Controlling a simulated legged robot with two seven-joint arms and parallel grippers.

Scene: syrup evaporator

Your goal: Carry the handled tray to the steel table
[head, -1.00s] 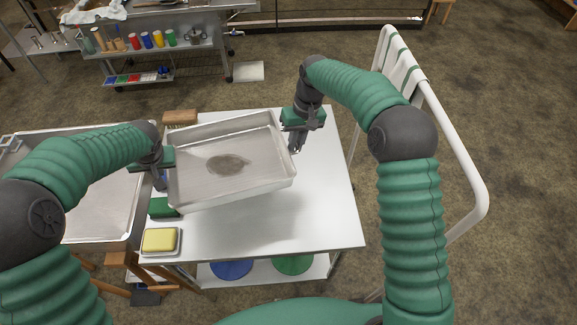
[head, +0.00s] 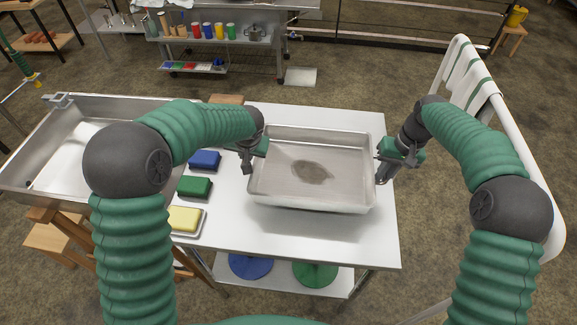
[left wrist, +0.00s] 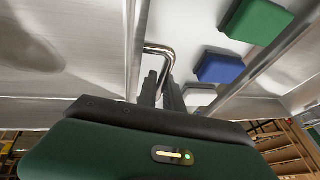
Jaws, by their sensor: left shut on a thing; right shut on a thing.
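The handled tray (head: 340,178) is a shallow steel pan with a brown stain on its floor. It looks nearly level in the head view, over the white-topped steel table (head: 290,238), with a shadow below it. My left gripper (head: 247,160) is shut on the tray's left handle; the bent metal handle (left wrist: 157,50) shows between its fingers in the left wrist view. My right gripper (head: 383,170) is at the tray's right end, shut on the handle there, which is mostly hidden by the fingers.
Blue (head: 205,160) and green (head: 194,187) blocks and a yellow sponge (head: 184,218) on a dish lie left of the tray. A large steel pan (head: 60,185) stands further left. A white rail with striped towels (head: 467,75) stands right. A cart with coloured cups (head: 220,30) is behind.

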